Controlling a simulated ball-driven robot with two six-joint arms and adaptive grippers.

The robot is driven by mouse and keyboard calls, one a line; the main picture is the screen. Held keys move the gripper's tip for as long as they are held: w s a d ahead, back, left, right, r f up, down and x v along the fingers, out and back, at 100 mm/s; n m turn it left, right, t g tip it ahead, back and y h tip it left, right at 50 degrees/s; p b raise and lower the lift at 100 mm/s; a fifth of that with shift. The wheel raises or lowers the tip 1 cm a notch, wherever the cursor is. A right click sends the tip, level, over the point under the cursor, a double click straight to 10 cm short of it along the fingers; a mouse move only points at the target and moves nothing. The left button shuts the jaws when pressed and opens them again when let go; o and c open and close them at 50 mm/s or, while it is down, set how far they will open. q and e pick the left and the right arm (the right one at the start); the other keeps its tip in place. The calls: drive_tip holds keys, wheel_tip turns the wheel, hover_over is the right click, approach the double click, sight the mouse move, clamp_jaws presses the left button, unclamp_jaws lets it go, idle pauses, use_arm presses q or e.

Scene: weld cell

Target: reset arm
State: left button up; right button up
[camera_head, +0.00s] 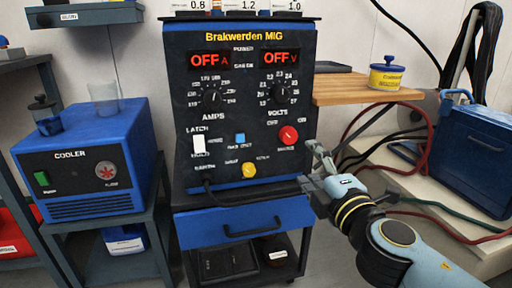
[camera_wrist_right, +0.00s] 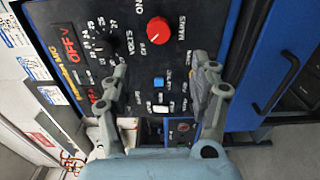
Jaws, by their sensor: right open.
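My right arm (camera_head: 400,250) comes in from the lower right of the head view. Its gripper (camera_head: 312,165) is open and empty, in front of the lower right of the blue and black Brakwerden MIG welder (camera_head: 245,120). In the right wrist view the two fingers of the gripper (camera_wrist_right: 158,80) stand apart, with the welder's panel (camera_wrist_right: 185,45) behind them. The red mains knob (camera_head: 288,135) is just above and left of the fingers in the head view. It also shows in the wrist view (camera_wrist_right: 158,30). Whether the fingers touch the panel cannot be told. My left gripper is not in view.
Both welder displays read OFF. A blue drawer (camera_head: 245,222) lies below. The blue cooler (camera_head: 85,160) stands on the left. On the right are a wooden shelf (camera_head: 345,90) with a yellow and blue tin (camera_head: 386,74), a blue case (camera_head: 475,155) and red and green hoses.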

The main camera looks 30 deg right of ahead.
drive_tip(key=s+d+f+m+g+h, duration=0.1)
drive_tip(key=s+d+f+m+g, duration=0.1)
drive_tip(key=s+f+m+g, duration=0.6)
drive_tip(key=s+d+f+m+g, duration=0.1)
drive_tip(key=s+f, duration=0.6)
drive_tip(key=f, duration=0.6)
drive_tip(key=s+a+f+m+g+y, duration=0.5)
drive_tip(key=s+f+g, duration=0.4)
drive_tip(key=s, duration=0.6)
drive_tip(key=s+f+m+p, duration=0.1)
drive_tip(key=s+f+p, duration=0.3)
drive_tip(key=s+p, duration=1.2)
drive_tip(key=shift+t+h+p, duration=0.4)
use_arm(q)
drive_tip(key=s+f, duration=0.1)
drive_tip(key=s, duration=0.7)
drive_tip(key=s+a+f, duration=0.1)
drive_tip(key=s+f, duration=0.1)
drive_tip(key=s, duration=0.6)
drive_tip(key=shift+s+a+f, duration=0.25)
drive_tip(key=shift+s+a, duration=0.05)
use_arm(e)
drive_tip(key=shift+s+f, duration=0.15)
drive_tip(key=shift+s, duration=0.2)
drive_tip(key=shift+c, duration=0.2)
